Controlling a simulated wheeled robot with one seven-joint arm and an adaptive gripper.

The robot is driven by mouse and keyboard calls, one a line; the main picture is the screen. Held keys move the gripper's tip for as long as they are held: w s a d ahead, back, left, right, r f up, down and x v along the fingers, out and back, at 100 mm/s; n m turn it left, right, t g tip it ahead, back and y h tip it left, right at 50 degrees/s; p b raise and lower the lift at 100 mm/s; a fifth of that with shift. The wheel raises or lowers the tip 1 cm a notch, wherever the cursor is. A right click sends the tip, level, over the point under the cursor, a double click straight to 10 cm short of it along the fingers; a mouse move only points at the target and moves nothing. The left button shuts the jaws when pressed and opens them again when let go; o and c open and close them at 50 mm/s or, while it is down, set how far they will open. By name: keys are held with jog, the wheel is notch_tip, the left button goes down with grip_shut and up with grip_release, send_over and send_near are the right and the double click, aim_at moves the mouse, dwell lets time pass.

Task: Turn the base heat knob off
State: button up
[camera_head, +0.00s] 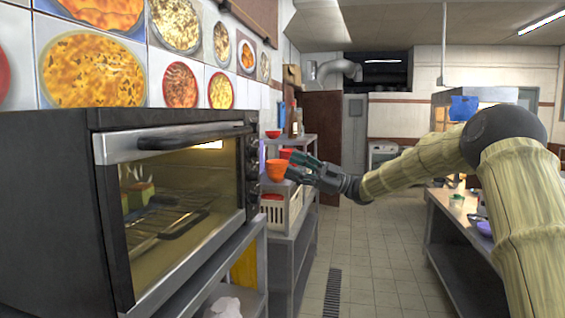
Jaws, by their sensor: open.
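A black and steel oven (120,135) fills the left side, with its glass door shut and its inside lit. Its control panel (251,165) is a narrow dark strip at the right end of the front, seen at a steep angle. Several round knobs (253,167) stand in a column on it. Their labels and settings cannot be read, so I cannot tell which is the base heat knob. My gripper (295,165) is open and empty, to the right of the panel, with its fingers pointing left towards the knobs. It appears apart from them.
An orange bowl (276,169) shows just left of my fingertips. A beige crate (284,210) and red bowls (273,134) are on a metal shelf beyond the oven. A steel table (445,222) stands at right. The tiled floor (375,255) between is clear, with a drain grate.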

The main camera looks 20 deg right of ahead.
jog(key=shift+v, duration=1.05)
